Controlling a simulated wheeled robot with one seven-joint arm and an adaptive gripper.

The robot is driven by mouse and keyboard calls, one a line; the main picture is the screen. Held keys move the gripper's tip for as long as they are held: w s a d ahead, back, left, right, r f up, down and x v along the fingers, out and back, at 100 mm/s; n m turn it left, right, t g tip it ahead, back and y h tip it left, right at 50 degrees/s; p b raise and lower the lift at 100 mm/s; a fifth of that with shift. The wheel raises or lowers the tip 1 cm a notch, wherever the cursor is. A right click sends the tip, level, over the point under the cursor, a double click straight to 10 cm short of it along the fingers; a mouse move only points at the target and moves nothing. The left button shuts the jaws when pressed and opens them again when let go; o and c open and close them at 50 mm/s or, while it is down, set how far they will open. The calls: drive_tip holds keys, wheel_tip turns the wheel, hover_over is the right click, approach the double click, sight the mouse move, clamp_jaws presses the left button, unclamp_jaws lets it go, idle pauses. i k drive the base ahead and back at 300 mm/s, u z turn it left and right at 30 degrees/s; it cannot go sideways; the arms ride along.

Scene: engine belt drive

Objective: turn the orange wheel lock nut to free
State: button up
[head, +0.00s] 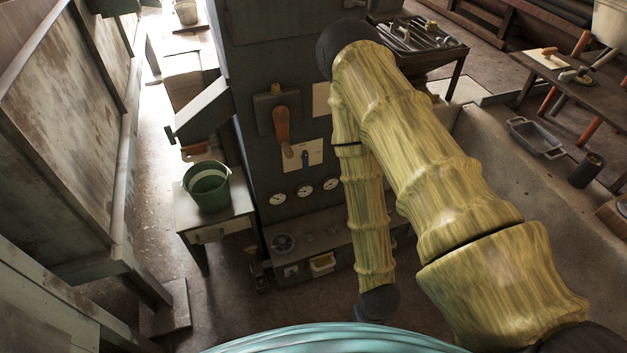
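I cannot make out an orange wheel or its lock nut in the head view. A dark machine cabinet (265,65) stands in the middle, with an orange-brown lever handle (282,128) hanging down on its front panel. My arm covers the cabinet's right part. It rises from the lower right, bends at the top and comes down to a dark joint near the bottom middle. My gripper's fingers do not show beyond that joint, so whether they are open or shut is hidden.
Three round gauges (304,190) sit low on the cabinet, above a shelf (322,244). A green bucket (207,186) stands on a small table (217,225) to the left. A grey tray (536,138) and a dark cylinder (587,170) are at the right. Floor shows at the lower left.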

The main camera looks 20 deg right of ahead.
sight(331, 230)
drive_tip(key=u, duration=0.5)
drive_tip(key=k, duration=1.15)
drive_tip(key=z, duration=0.7)
drive_tip(key=i, duration=1.55)
drive_tip(key=u, duration=0.2)
